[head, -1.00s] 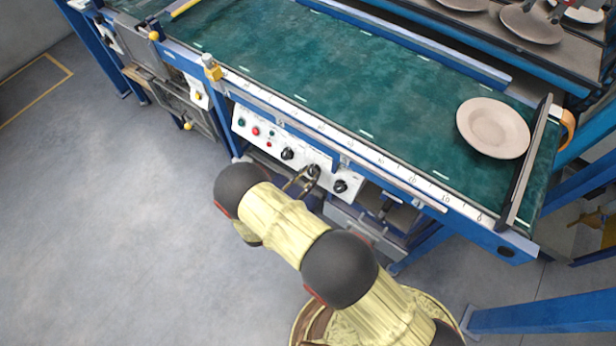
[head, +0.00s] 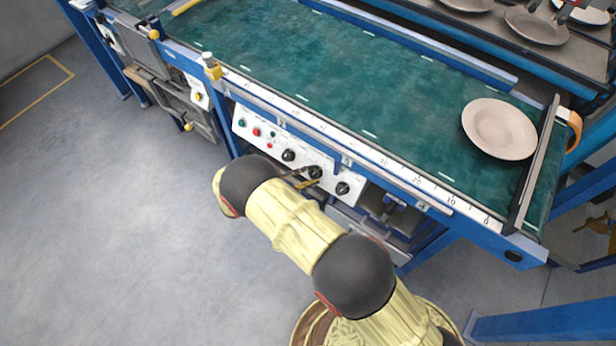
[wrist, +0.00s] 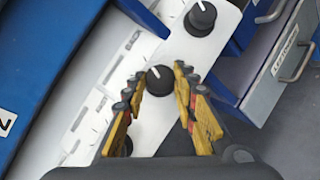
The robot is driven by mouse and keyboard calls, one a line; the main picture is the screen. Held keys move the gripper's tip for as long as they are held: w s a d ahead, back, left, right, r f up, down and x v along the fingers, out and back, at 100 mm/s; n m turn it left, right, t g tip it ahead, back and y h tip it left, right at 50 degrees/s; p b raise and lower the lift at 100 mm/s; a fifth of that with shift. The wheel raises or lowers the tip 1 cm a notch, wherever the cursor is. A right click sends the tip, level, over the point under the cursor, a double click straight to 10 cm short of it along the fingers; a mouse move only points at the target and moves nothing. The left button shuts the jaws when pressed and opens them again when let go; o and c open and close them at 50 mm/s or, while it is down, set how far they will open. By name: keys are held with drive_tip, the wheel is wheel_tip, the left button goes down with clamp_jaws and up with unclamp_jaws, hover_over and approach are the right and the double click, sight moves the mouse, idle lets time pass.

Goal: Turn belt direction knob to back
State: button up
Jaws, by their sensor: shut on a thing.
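A white control panel (head: 262,144) on the front of the conveyor carries a row of three black knobs. The middle knob (head: 315,172) shows in the wrist view (wrist: 160,80) with a white pointer mark facing up and left there. My gripper (wrist: 158,76) is shut on this middle knob, one yellow-and-black finger on each side of it. In the head view my gripper (head: 308,177) reaches the panel from below left. One neighbouring knob (wrist: 200,18) is above right in the wrist view, and the other is partly hidden by a finger. The panel labels are too small to read.
The blue conveyor rail (head: 385,172) overhangs just above the panel. Small buttons (head: 256,132) sit at the panel's left. A plate (head: 499,129) lies on the green belt (head: 300,65). Drawers (wrist: 285,60) are beside the panel. The floor at left is clear.

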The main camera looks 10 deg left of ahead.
drive_tip(key=shift+m+g, duration=0.4)
drive_tip(key=shift+m, duration=0.2)
drive_tip(key=o, duration=1.1)
drive_tip(key=shift+a, duration=0.1)
drive_tip(key=v, duration=1.2)
